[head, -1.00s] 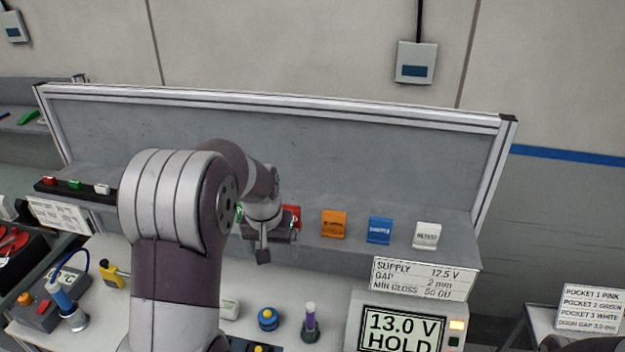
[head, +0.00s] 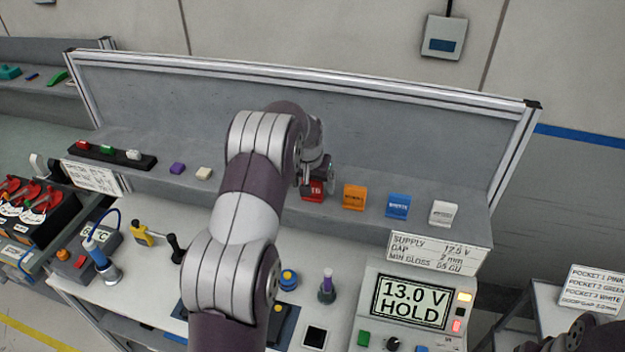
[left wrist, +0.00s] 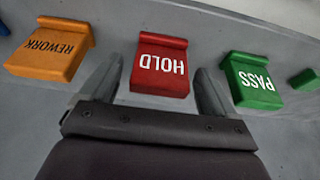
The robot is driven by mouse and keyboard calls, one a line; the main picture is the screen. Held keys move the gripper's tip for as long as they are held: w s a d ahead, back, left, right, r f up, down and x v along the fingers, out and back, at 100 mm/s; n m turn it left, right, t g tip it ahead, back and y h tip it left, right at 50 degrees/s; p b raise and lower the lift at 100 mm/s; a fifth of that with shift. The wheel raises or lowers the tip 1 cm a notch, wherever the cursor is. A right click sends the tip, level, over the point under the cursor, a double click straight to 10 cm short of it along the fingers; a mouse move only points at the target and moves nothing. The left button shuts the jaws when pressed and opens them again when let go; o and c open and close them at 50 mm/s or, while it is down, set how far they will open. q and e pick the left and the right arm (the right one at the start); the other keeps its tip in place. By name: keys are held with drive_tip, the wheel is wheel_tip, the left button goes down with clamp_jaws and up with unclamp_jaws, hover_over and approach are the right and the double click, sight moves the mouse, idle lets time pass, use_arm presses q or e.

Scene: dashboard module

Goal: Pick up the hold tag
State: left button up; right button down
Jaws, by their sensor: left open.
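The red hold tag (left wrist: 160,66) lies on the grey shelf, its white HOLD lettering upside down in the left wrist view. It also shows in the head view (head: 313,192), partly covered by my left gripper. My left gripper (left wrist: 154,85) is open, with one finger on each side of the tag's near part. No contact with the tag can be made out. In the head view my left gripper (head: 318,172) is at the shelf, largely hidden by its own wrist.
An orange REWORK tag (left wrist: 52,50) and a green PASS tag (left wrist: 252,80) flank the hold tag. Blue (head: 398,205) and white (head: 444,212) tags stand further right on the shelf (head: 250,190). The back panel (head: 400,130) rises behind. A meter (head: 412,300) stands on the bench below.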

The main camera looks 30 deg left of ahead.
use_arm(q)
drive_tip(key=shift+w+f, duration=0.1)
drive_tip(key=shift+f, duration=0.3)
drive_tip(key=c, duration=1.1)
drive_tip(key=shift+o, duration=0.2)
